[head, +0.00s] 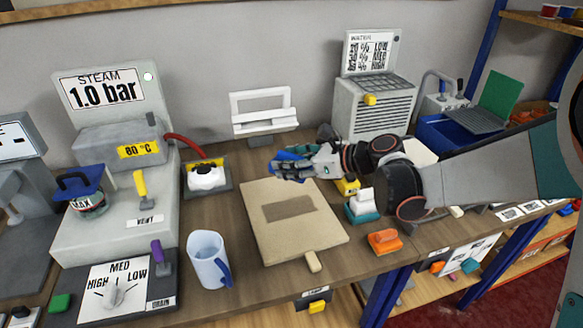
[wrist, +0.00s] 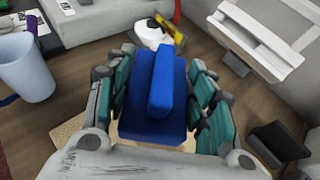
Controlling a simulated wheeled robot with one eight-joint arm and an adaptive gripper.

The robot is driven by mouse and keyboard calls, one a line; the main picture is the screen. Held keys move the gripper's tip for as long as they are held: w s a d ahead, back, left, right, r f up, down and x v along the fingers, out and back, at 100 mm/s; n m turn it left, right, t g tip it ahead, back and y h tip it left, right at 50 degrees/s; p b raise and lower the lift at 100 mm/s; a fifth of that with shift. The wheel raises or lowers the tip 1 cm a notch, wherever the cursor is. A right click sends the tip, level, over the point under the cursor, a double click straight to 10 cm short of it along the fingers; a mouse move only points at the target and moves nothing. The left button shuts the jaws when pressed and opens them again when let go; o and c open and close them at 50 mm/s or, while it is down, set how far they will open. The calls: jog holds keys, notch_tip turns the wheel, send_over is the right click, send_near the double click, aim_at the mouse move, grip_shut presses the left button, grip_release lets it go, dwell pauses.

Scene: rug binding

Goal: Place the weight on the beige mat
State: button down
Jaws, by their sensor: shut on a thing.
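The weight appears to be a blue block with a raised bar on top (wrist: 165,85), held between the fingers of my gripper (wrist: 158,110). Its blue edge also shows in the head view (head: 287,155), mostly hidden by the fingers of my gripper (head: 290,169). The beige mat (head: 310,235) lies on the bench with a brown rectangle in its middle and a small handle at its front. My gripper is above the mat's back edge. In the wrist view, a strip of the mat (wrist: 66,132) shows below the block.
A pale blue jug (head: 206,258) stands left of the mat. A white-topped teal block (head: 361,206) and an orange block (head: 384,242) are to its right. A white lump on a dark tray (head: 207,178) and a white stand (head: 264,112) are behind.

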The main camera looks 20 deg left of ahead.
aim_at(291, 214)
notch_tip(291, 214, down, 16)
jog(key=b, duration=0.5)
jog(key=shift+r+b, duration=0.15)
jog(key=shift+b, duration=0.2)
jog(key=c, duration=0.7)
grip_release()
jog(key=shift+d, duration=0.1)
